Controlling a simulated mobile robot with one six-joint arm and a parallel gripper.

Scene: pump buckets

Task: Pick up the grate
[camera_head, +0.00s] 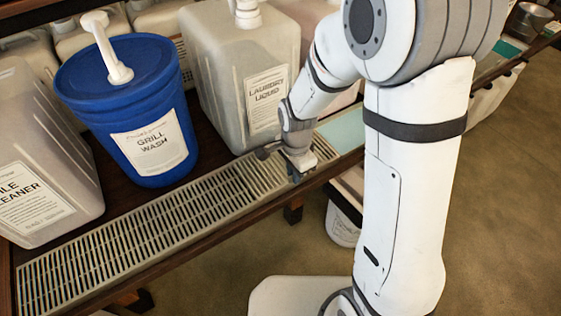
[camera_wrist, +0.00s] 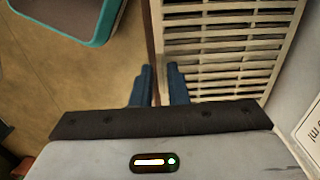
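The grate (camera_head: 150,232) is a long, pale slatted panel lying along the front of the dark wooden shelf. In the wrist view the grate (camera_wrist: 225,60) fills the upper right, with its front rim running up the middle. My gripper (camera_head: 297,172) is at the grate's right part, by its front edge, in the head view. In the wrist view my gripper (camera_wrist: 158,70) has its two blue-grey fingers apart, one on each side of the line of the front edge. The right finger overlaps the slats. I cannot tell whether the fingers touch the grate.
Behind the grate stand a blue Grill Wash bucket (camera_head: 135,105) with a white pump, a Laundry Liquid jug (camera_head: 225,75) and another cleaner jug (camera_head: 40,150). A light blue-green panel (camera_head: 343,131) lies right of the grate. Open floor (camera_head: 500,190) is in front.

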